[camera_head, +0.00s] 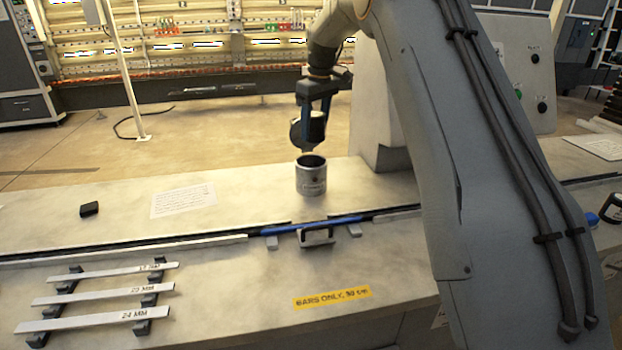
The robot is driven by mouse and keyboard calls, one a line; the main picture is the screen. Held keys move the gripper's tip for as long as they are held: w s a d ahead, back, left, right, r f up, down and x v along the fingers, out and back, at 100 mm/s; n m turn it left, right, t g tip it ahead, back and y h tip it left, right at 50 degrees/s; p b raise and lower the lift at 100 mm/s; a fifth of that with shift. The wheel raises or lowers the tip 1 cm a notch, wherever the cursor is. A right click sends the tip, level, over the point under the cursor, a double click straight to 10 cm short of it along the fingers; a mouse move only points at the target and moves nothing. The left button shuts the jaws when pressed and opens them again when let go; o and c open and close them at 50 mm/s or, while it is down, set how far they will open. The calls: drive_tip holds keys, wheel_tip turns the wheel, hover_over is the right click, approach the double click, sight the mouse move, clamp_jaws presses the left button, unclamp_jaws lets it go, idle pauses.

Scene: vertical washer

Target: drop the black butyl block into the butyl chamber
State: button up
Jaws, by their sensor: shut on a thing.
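The black block (89,209) lies on the bench top at the left, well apart from my gripper. A silver cylindrical can (311,180) with a label stands upright on the bench, its dark opening facing up; it looks like the butyl chamber, though I cannot read the label. My gripper (310,112) points down above the can, shut on a round dark lid-like piece (308,131). The piece looks tilted and hangs above the can, apart from its rim. What lies inside the can is hidden.
Several metal bars (100,293) lie on black supports at front left. A paper sheet (183,201) lies between block and can. A control box (527,75) stands behind my arm at right.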

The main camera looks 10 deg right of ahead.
sight(317, 114)
drive_tip(key=shift+f+b, duration=1.1)
drive_tip(key=shift+f, duration=1.35)
drive_tip(key=o, duration=1.3)
drive_tip(key=shift+o, duration=0.2)
drive_tip(key=shift+s+d+r+b, duration=0.15)
drive_tip(key=shift+r+b, duration=0.2)
drive_tip(key=shift+r, duration=0.95)
drive_tip(key=shift+s+r+b, duration=0.1)
drive_tip(key=shift+r+b, duration=0.3)
drive_tip(key=shift+r, duration=0.9)
drive_tip(key=shift+s+d+r+b, duration=0.15)
drive_tip(key=shift+r+b, duration=0.2)
drive_tip(key=shift+r, duration=0.95)
